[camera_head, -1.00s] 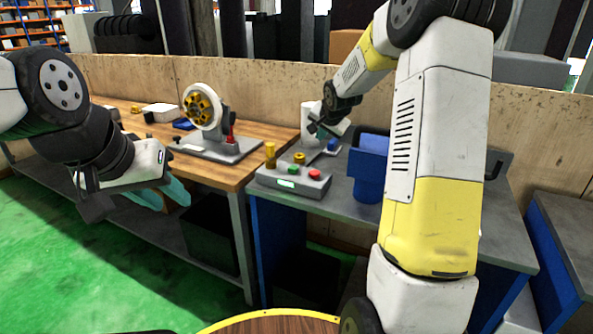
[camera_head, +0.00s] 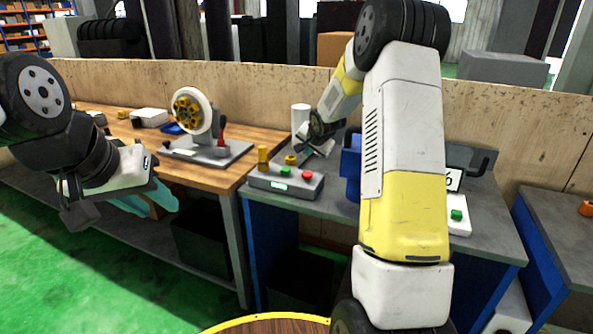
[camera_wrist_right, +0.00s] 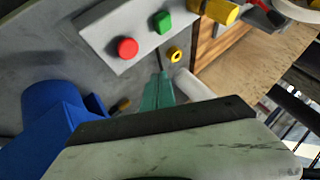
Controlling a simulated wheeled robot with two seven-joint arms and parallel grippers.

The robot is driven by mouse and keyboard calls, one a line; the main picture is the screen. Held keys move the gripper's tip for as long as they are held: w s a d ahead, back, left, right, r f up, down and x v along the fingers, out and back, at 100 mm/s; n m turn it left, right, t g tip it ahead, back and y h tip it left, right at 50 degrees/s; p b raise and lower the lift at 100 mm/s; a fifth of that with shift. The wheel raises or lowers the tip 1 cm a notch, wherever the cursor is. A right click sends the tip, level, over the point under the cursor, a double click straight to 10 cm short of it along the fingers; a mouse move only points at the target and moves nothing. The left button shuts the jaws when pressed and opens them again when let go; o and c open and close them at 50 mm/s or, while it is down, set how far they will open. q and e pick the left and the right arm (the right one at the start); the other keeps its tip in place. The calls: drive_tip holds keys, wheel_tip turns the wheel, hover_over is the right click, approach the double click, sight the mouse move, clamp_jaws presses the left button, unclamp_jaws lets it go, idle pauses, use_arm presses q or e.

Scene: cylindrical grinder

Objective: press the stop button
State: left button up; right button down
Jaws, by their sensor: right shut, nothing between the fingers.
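The red stop button (camera_head: 308,175) is on the right end of a grey control box (camera_head: 266,182), beside a green button (camera_head: 286,171). In the right wrist view the red button (camera_wrist_right: 127,48) and green button (camera_wrist_right: 162,22) show clearly. My right gripper (camera_head: 304,152) is behind and above the box, apart from the button. Its green fingers (camera_wrist_right: 159,88) are together and empty, pointing towards the box's edge in the wrist view.
A blue container (camera_head: 351,165) stands just right of the control box, partly behind my right arm. A yellow knob (camera_head: 263,157) rises at the box's left end. A white cylinder (camera_head: 300,117) stands behind. Another green-button panel (camera_head: 458,226) is at right. A grinder wheel fixture (camera_head: 192,112) stands left.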

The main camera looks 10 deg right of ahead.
sight(308, 175)
drive_tip(key=shift+f, duration=2.7)
drive_tip(key=shift+f, duration=0.1)
drive_tip(key=shift+f, duration=0.3)
drive_tip(key=shift+f, duration=0.6)
idle(0.6)
drive_tip(key=shift+r, duration=1)
drive_tip(key=shift+r, duration=2.5)
drive_tip(key=shift+s, duration=0.1)
